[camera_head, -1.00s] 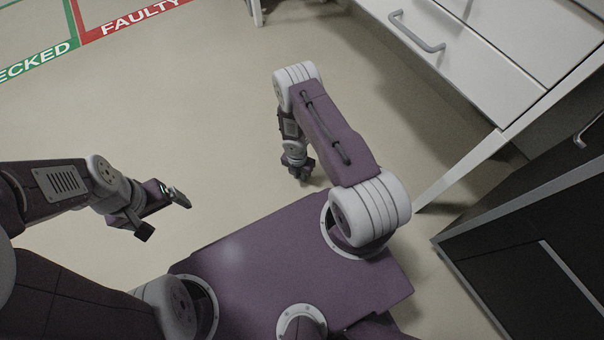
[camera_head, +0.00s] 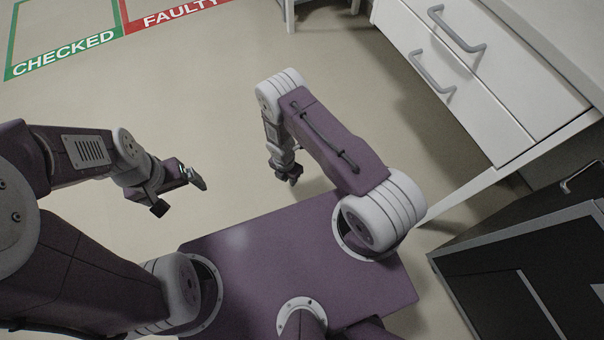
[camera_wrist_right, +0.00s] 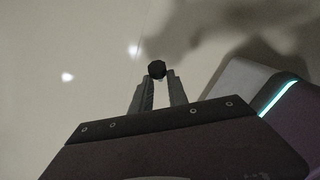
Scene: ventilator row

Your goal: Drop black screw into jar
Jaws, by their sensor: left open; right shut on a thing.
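My right gripper (camera_wrist_right: 158,90) is shut on a small black screw (camera_wrist_right: 156,69), whose dark round head shows at the fingertips in the right wrist view. In the head view my right gripper (camera_head: 288,177) points down over the bare floor and the screw is too small to make out. My left gripper (camera_head: 180,193) is open and empty at the left, its two fingers apart. No jar is in view.
A white drawer cabinet (camera_head: 475,75) with grey handles stands at the upper right. A black cabinet (camera_head: 530,265) stands at the lower right. Floor markings read CHECKED (camera_head: 65,53) and FAULTY (camera_head: 180,12). The floor (camera_head: 220,110) between is clear.

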